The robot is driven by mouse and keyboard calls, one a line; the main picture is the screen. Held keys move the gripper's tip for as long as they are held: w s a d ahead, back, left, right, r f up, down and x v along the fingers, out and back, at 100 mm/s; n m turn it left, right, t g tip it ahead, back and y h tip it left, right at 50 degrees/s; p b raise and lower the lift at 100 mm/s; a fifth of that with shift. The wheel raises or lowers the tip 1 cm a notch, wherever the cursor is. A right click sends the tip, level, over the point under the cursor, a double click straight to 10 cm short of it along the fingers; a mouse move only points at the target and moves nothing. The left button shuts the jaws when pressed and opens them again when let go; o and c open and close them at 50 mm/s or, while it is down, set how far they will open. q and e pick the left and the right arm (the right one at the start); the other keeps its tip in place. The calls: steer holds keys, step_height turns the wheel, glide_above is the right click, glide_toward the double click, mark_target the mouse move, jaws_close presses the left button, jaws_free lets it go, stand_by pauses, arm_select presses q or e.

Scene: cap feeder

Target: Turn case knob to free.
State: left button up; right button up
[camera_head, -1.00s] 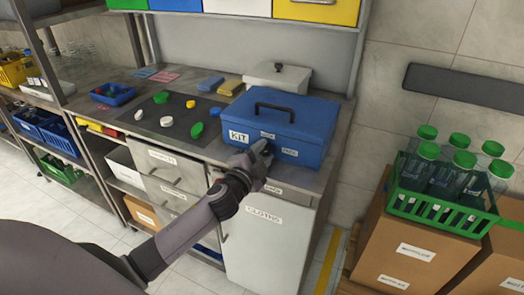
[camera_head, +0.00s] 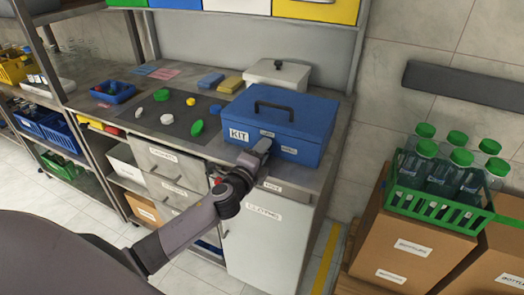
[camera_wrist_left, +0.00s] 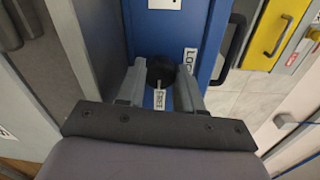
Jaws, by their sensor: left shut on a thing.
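The blue case (camera_head: 300,120) with a black handle and a KIT label stands on the counter in the head view. In the left wrist view, its blue front (camera_wrist_left: 165,48) carries a black round knob (camera_wrist_left: 160,70). A LOCK label (camera_wrist_left: 190,60) and a FREE label (camera_wrist_left: 160,98) sit beside the knob. A thin light line on the knob points toward the FREE label. My left gripper (camera_head: 264,147) is at the case front, and in the wrist view its fingers (camera_wrist_left: 160,80) are shut on the knob, one on each side. My right gripper is not in view.
A dark mat (camera_head: 175,115) with several green, white and yellow caps lies left of the case. A white lidded box (camera_head: 290,75) stands behind it. A green crate (camera_head: 440,205) of bottles sits on cardboard boxes at the right.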

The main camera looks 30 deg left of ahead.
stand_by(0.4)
arm_select(q)
steer(key=o, duration=1)
steer(key=shift+o, duration=0.2)
steer(key=shift+f, duration=0.1)
